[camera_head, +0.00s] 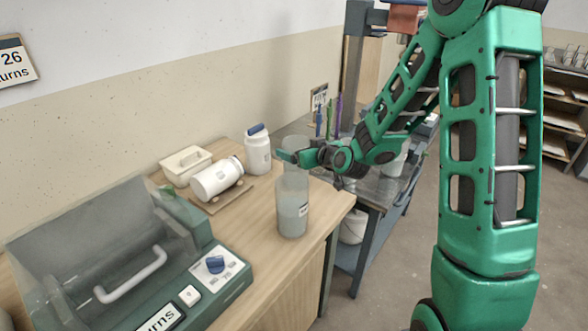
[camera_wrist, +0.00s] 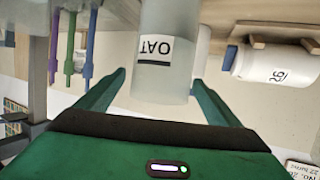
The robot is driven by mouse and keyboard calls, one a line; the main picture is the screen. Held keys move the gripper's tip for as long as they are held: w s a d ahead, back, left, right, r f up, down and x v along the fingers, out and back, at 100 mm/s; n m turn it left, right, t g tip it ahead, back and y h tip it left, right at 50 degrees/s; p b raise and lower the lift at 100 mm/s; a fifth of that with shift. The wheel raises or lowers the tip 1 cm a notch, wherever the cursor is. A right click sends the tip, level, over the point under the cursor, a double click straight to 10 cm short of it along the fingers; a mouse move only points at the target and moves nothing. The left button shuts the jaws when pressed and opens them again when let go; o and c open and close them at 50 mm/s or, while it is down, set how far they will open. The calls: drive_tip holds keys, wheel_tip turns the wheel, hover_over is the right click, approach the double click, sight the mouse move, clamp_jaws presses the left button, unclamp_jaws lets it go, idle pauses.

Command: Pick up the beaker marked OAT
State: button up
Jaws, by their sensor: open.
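The beaker marked OAT (camera_wrist: 163,85) is a pale, translucent cylinder in the middle of the wrist view, which shows it upside down. In the head view my gripper (camera_head: 290,156) reaches left over the wooden worktop.
A jar (camera_head: 257,153) with a blue lid stands left of my gripper, and another white jar (camera_head: 216,182) lies on a cradle. A green machine (camera_head: 190,265) fills the front left. A metal table (camera_head: 375,192) with coloured tools (camera_head: 338,117) stands behind at the right.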

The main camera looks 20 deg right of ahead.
sight(290, 145)
drive_tip(key=shift+x, duration=2.7)
drive_tip(key=shift+a+r, duration=0.1)
drive_tip(key=shift+r, duration=0.05)
drive_tip(key=c, duration=1.9)
drive_tip(key=shift+c, duration=0.7)
drive_tip(key=shift+r, duration=0.15)
